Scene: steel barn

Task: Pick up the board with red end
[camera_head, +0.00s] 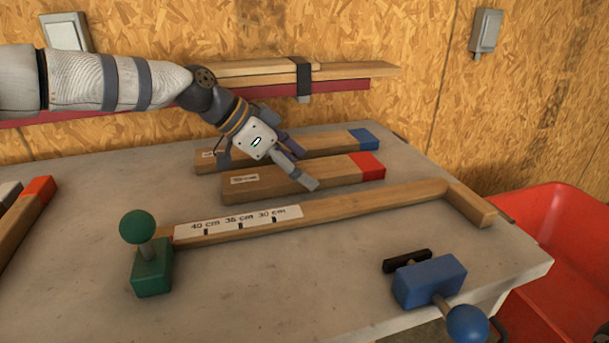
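A wooden board with a red end (340,176) lies on the grey table, with a white label near its left end. My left gripper (303,167) comes down over its middle from behind. The gripper's fingers are spread apart, one at the near side of the board and one toward its far side. I cannot tell whether they touch it. A second board with an orange-red end (24,222) lies at the left edge of the picture, partly cut off.
A board with a blue end (330,144) lies just behind the red-ended one. In front are a wooden measuring rail (350,208) with cm marks, a green knobbed block (152,268) and a blue knobbed block (429,281). A red bin (565,240) stands right of the table.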

